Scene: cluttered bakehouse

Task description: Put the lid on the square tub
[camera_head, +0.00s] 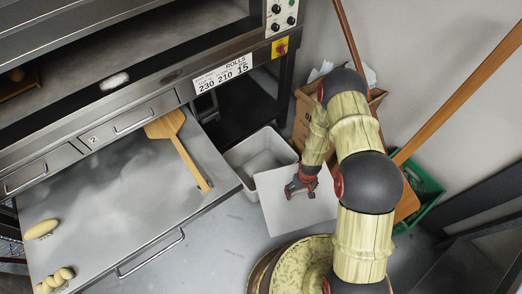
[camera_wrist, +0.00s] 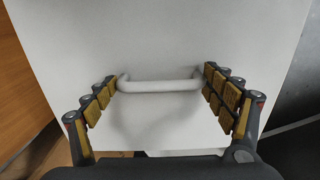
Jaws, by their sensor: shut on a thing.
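The square tub (camera_head: 237,160) is pale grey-white and stands on the floor below the oven's right end, its open top showing. The lid (camera_head: 275,216) is a flat white square sheet. It appears held beside the tub, to its right and nearer, and one edge overlaps the tub's near right corner in the picture. My gripper (camera_head: 301,184) is above the lid. In the wrist view, my gripper (camera_wrist: 160,82) has its padded fingers at the two ends of the lid's white bar handle (camera_wrist: 158,86), shut on it. The tub cannot be made out in the wrist view.
A steel oven with a pulled-out shelf (camera_head: 120,190) fills the left; a wooden peel (camera_head: 176,140) and bread lie on it. A cardboard box (camera_head: 304,118), a green crate (camera_head: 428,187) and long wooden poles (camera_head: 462,92) stand at the right. A round yellowish-topped thing (camera_head: 285,268) is in front.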

